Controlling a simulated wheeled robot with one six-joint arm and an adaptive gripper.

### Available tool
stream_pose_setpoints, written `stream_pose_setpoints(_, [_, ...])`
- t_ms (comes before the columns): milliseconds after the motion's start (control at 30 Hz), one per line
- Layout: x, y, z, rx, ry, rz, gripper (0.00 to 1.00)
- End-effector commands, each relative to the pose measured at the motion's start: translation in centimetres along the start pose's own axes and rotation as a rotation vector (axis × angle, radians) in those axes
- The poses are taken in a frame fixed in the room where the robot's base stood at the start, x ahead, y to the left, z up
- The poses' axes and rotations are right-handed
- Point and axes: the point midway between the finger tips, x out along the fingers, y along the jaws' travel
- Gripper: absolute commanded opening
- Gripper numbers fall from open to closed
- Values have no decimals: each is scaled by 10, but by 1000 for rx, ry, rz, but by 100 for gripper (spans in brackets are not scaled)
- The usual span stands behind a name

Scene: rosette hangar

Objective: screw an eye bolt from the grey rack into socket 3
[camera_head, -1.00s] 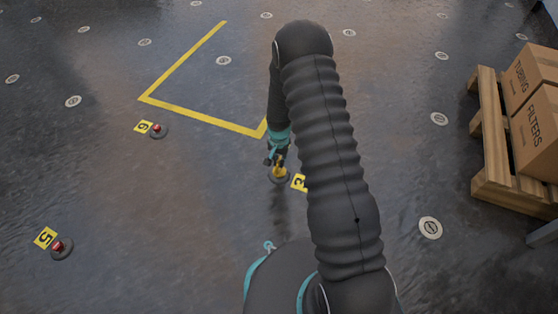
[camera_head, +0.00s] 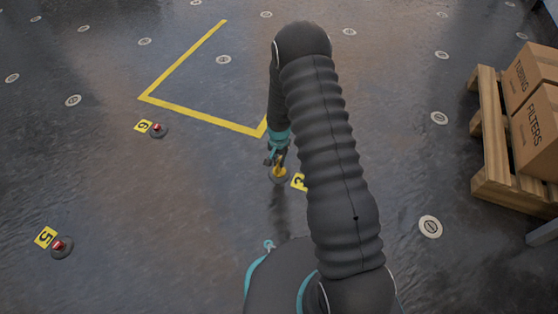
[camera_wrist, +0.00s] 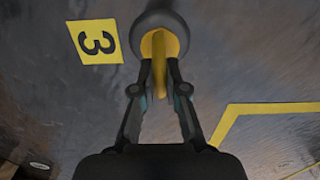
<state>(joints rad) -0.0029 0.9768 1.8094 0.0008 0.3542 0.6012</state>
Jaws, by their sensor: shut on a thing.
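My gripper (camera_head: 277,160) points down at the floor and is shut on a yellow eye bolt (camera_head: 279,172). In the wrist view the fingers (camera_wrist: 160,80) close on both sides of the yellow bolt (camera_wrist: 159,48). The bolt stands over socket 3, whose dark round collar (camera_wrist: 160,19) shows around it. The yellow label 3 (camera_wrist: 95,41) lies beside the socket and is partly hidden by my arm in the head view (camera_head: 298,181). I cannot tell how deep the bolt sits. The grey rack is not recognisable in these frames.
Sockets 6 (camera_head: 158,131) and 5 (camera_head: 61,247) hold red plugs, to the left. A yellow floor line (camera_head: 200,117) runs behind socket 3. A wooden pallet (camera_head: 492,150) with cardboard boxes (camera_head: 535,125) stands at the right. The floor between is clear.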

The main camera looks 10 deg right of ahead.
Motion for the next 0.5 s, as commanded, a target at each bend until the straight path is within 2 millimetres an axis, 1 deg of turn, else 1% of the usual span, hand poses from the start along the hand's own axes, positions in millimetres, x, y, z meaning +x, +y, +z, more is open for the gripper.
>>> stream_pose_setpoints(167, [1, 0, 1, 8, -1, 1, 0])
stream_pose_setpoints(233, [1, 0, 1, 45, -2, 1, 0])
stream_pose_setpoints(500, [2, 0, 0, 348, -2, 2, 0])
